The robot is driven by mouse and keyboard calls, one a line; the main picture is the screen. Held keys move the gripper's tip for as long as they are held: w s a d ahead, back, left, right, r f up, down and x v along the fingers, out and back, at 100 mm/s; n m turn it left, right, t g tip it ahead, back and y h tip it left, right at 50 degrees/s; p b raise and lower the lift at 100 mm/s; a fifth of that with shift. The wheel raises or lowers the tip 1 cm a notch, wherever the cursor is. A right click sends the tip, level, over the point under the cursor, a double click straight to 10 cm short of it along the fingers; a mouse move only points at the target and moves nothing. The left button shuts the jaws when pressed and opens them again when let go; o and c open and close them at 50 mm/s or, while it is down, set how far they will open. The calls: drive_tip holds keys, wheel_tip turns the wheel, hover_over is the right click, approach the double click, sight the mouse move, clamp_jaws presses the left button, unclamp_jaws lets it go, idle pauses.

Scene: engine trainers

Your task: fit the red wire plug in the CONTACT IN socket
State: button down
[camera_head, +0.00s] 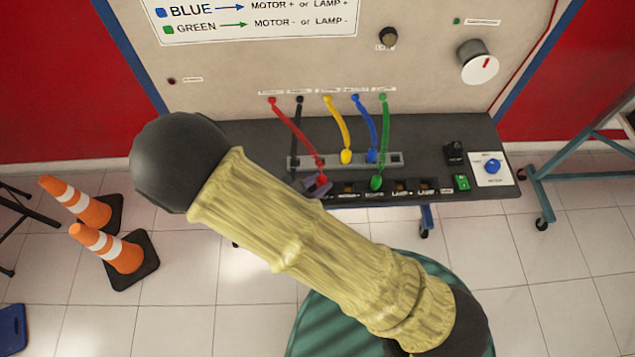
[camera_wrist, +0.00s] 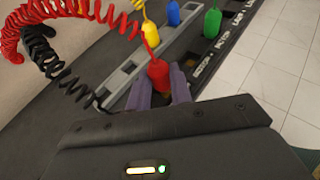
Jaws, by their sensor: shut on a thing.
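The red wire plug (camera_head: 322,178) is at the left end of the front socket row (camera_head: 401,187); its coiled red wire runs up to the panel. My gripper (camera_head: 317,187), with purple fingers, is shut on the plug. In the wrist view the plug (camera_wrist: 158,74) stands roughly upright between the fingers (camera_wrist: 160,92). Its lower end is hidden by the fingers, so I cannot tell whether it is in a socket. I cannot make out the CONTACT IN label; the labels near the gripper are covered or too small to read.
A grey holder strip (camera_head: 308,162) behind holds the yellow plug (camera_head: 346,156) and blue plug (camera_head: 370,156). The green plug (camera_head: 376,183) stands in the front row to the right. The black wire (camera_head: 296,130) hangs close behind the red one.

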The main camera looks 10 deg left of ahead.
drive_tip(key=shift+f+b, duration=0.5)
drive_tip(key=shift+f, duration=0.2)
idle(0.4)
drive_tip(key=c, duration=1.5)
unclamp_jaws()
drive_tip(key=shift+s+r, duration=0.1)
drive_tip(key=shift+r, duration=0.05)
drive_tip(key=shift+r+p+v, duration=0.15)
drive_tip(key=shift+p+v, duration=0.6)
drive_tip(key=shift+v, duration=0.45)
drive_tip(key=shift+r+p+v, duration=0.2)
drive_tip(key=shift+p+v, duration=0.5)
drive_tip(key=shift+v, duration=0.45)
wheel_tip(320, 180, up, 5)
drive_tip(key=p, duration=0.4)
drive_tip(key=shift+r, duration=0.1)
drive_tip(key=shift+o, duration=0.2)
